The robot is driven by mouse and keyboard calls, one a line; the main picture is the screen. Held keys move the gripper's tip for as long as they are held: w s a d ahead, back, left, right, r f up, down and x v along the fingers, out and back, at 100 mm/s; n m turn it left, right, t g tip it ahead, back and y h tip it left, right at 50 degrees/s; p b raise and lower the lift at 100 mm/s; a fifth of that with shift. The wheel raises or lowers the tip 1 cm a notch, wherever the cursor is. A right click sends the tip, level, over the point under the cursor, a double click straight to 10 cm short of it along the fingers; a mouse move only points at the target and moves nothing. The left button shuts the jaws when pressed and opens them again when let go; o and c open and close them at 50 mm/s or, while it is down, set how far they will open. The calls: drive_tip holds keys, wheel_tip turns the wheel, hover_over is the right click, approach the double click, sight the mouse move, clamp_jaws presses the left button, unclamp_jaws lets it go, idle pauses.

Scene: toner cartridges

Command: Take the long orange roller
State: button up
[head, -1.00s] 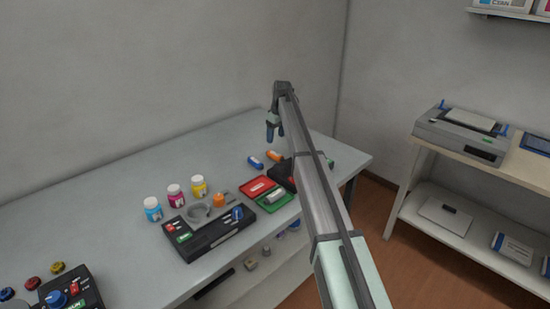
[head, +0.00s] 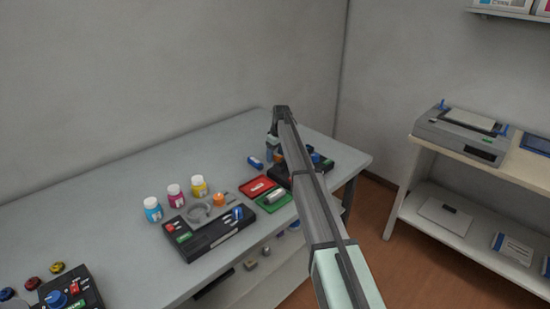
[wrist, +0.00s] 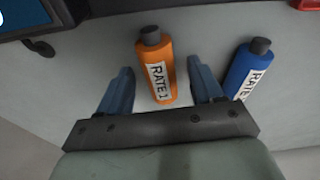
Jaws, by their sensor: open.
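The orange roller (wrist: 156,65) is a cylinder with a dark end cap and a white label reading "RATE 1". It lies on the grey table in the wrist view. My gripper (wrist: 161,68) is open, with one blue finger on each side of the roller and visible gaps between. A blue roller (wrist: 243,70) of similar shape, also labelled, lies to the right, outside the right finger. In the head view my gripper (head: 272,149) is low over the table's far part and mostly hides the orange roller. The blue roller (head: 254,162) shows left of it.
A dark unit (wrist: 60,22) fills the wrist view's top left, with a red edge (wrist: 305,5) at top right. In the head view a red tray (head: 257,187), a green tray (head: 273,203) and a black device (head: 208,238) stand nearer. The table's back left is clear.

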drive_tip(key=shift+c, duration=0.2)
drive_tip(key=c, duration=1.1)
drive_tip(key=shift+r, duration=0.1)
